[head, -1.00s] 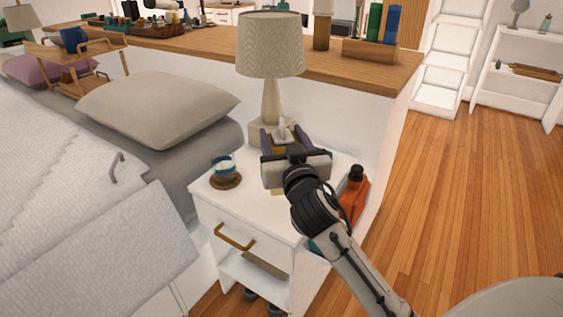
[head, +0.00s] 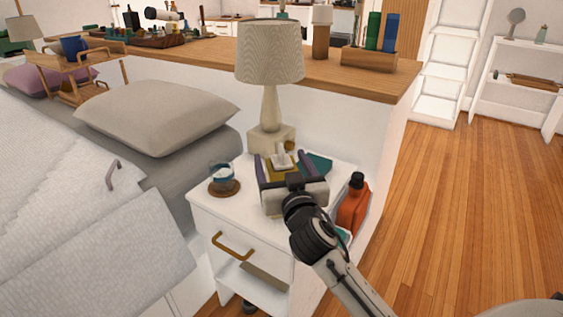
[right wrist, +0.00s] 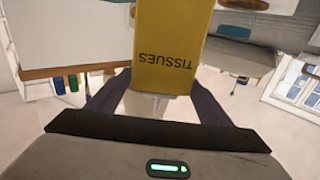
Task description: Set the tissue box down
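The tissue box is yellow, with a white tissue out of its top. In the right wrist view the box (right wrist: 166,48) shows its "TISSUES" lettering upside down between two purple fingers. In the head view the box (head: 267,172) is largely hidden by my right gripper (head: 283,162), whose fingers are shut on its two sides. It is over the white nightstand (head: 213,208), in front of the lamp. Its underside is hidden, so I cannot tell whether it touches the top. My left gripper is not in view.
A cup (head: 221,172) on a brown coaster stands left of the box. A lamp (head: 270,110) stands behind it. A teal item (head: 319,164) lies behind right. An orange bottle (head: 353,206) is to the right. The nightstand's front left top is bare.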

